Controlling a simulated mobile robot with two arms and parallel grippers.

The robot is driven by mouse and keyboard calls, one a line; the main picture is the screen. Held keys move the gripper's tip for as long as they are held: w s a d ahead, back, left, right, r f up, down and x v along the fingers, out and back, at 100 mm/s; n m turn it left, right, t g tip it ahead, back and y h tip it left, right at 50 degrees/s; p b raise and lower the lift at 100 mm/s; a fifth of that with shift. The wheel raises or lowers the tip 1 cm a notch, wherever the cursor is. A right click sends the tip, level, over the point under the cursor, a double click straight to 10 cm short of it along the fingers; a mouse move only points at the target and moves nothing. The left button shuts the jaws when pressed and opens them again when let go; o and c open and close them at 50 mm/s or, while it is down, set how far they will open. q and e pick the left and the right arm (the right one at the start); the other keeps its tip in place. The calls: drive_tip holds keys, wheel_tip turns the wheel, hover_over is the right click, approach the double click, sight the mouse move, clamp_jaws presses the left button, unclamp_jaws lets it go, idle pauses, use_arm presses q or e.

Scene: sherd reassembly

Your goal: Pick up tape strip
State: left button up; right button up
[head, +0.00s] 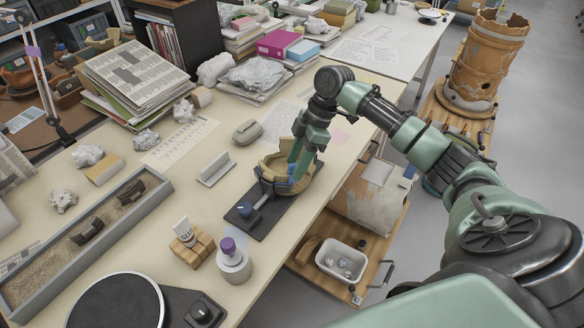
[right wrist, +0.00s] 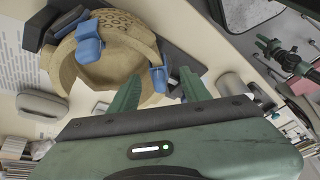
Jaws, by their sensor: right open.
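Blue strip-like pieces sit on the tan pottery vessel (right wrist: 75,68). One blue piece (right wrist: 158,78) is on its near rim, another (right wrist: 89,45) on its far side. I cannot tell for sure which is the tape strip. The vessel also shows in the head view (head: 268,176), on a dark base (head: 262,218). My right gripper (head: 297,168) is over the vessel's right side. In the right wrist view, its green fingers are spread, with the rim's blue piece just beyond the gap between them. Contact is not visible. My left gripper does not show in the head view.
Beside the vessel stand a small white stand (head: 216,170) and a grey rounded case (head: 247,131). A purple-capped bottle (head: 233,262) and a wooden block with a glue tube (head: 192,246) are nearer. A long sand tray (head: 35,280) lies left. The table's right edge is close.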

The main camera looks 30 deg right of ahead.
sight(292, 172)
drive_tip(key=shift+x, duration=1.5)
drive_tip(key=c, duration=0.9)
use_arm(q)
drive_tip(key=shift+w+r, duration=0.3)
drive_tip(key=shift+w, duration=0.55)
use_arm(e)
drive_tip(key=shift+r, duration=0.15)
